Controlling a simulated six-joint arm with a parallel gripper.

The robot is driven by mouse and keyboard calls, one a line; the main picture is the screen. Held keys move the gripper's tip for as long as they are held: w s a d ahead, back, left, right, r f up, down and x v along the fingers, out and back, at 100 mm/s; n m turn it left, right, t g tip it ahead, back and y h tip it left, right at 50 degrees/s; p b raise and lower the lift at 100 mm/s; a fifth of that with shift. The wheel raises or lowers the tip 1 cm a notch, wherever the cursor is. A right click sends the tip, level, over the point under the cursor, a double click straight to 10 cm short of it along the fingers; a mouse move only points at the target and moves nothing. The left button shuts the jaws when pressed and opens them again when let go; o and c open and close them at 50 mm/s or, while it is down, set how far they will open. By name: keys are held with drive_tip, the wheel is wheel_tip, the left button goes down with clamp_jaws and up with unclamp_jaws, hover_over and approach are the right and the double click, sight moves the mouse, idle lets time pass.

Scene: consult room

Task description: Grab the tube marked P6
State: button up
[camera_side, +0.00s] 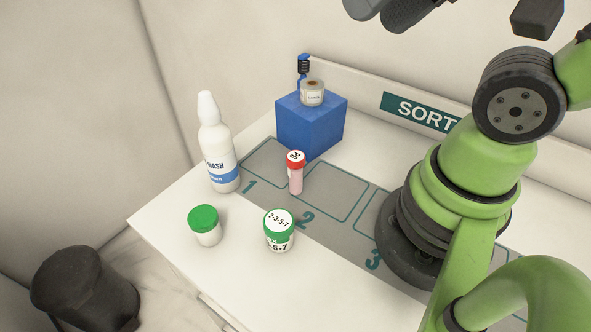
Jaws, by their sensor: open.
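A small tube with a red cap and a pinkish body (296,180) stands upright on the grey mat (345,231), near the line between the areas marked 1 and 2. The white label on its cap carries dark characters that look like a turned P6. Nothing is touching the tube. I cannot make out my gripper's fingers in this view. Dark parts at the top edge are cut off, and I cannot tell what they are.
A blue block (309,127) with a small jar (312,93) on top stands behind the tube. A white wash bottle (218,150) stands left. A green-lidded jar (206,227) and a labelled green-capped container (279,230) stand in front. A SORT sign (420,112) lines the back.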

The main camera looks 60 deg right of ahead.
drive_tip(key=shift+o, duration=0.2)
drive_tip(key=shift+w, duration=0.1)
drive_tip(key=g+h, duration=0.1)
drive_tip(key=g, duration=0.4)
hover_over(295, 172)
drive_tip(key=d, duration=0.2)
drive_tip(key=s+d+x, duration=0.1)
drive_tip(key=s+x, duration=0.1)
drive_tip(key=x, duration=0.7)
drive_tip(key=f, duration=0.4)
drive_tip(key=f+n+g, duration=0.1)
drive_tip(key=f, duration=0.4)
drive_tip(key=w+f+g+h, duration=0.1)
drive_tip(key=f, duration=0.3)
drive_tip(key=shift+a+f+n, duration=0.2)
drive_tip(key=shift+f+n, duration=0.05)
drive_tip(key=shift+n, duration=0.05)
drive_tip(key=shift+a+f, duration=0.2)
drive_tip(key=shift+f, duration=1.3)
drive_tip(key=shift+a+f, duration=0.15)
drive_tip(key=shift+f, duration=1.35)
drive_tip(key=c, duration=1)
